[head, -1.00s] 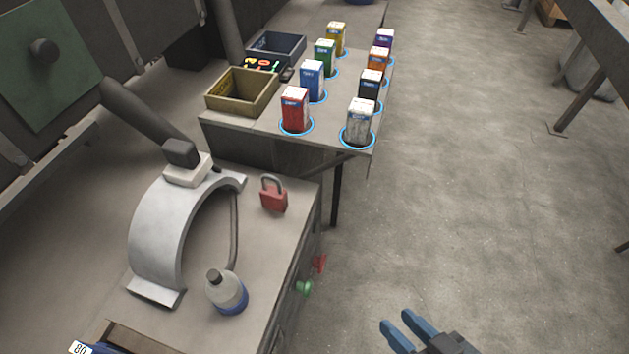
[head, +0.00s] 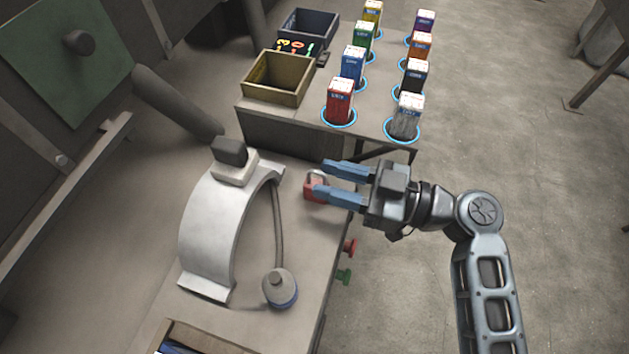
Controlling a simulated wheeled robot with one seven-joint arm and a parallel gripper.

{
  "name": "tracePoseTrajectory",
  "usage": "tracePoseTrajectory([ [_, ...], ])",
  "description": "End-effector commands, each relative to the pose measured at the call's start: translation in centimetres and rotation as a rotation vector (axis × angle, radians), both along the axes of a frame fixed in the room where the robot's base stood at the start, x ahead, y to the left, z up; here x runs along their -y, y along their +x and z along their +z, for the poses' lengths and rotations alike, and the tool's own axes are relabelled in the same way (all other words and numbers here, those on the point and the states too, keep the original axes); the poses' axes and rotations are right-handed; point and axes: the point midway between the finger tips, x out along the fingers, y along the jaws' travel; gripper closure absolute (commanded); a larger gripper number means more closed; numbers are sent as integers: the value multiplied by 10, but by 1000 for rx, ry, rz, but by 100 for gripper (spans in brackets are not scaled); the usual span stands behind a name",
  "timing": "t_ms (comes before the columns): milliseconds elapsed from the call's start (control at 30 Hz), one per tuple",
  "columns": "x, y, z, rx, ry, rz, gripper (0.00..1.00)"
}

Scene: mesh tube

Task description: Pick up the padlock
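The red padlock (head: 312,190) with its grey shackle stands on the grey workbench, near the bench's right edge in the head view. My gripper (head: 326,178) has blue fingers and reaches in from the right. The fingers are spread apart, one toward the back and one toward the front. The front finger covers part of the padlock, and the shackle shows between the two fingers. I cannot tell whether either finger touches the padlock.
Behind are a yellow-brown box (head: 277,92), a dark box (head: 309,25) and several coloured cartons on another table. Red and green knobs (head: 349,247) stick out from the bench's side.

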Motion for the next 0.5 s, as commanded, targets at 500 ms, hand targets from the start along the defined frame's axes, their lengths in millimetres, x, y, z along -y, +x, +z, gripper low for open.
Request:
tracePoseTrajectory([
  [500, -46, 15, -2, -1, -1, -2, 63],
])
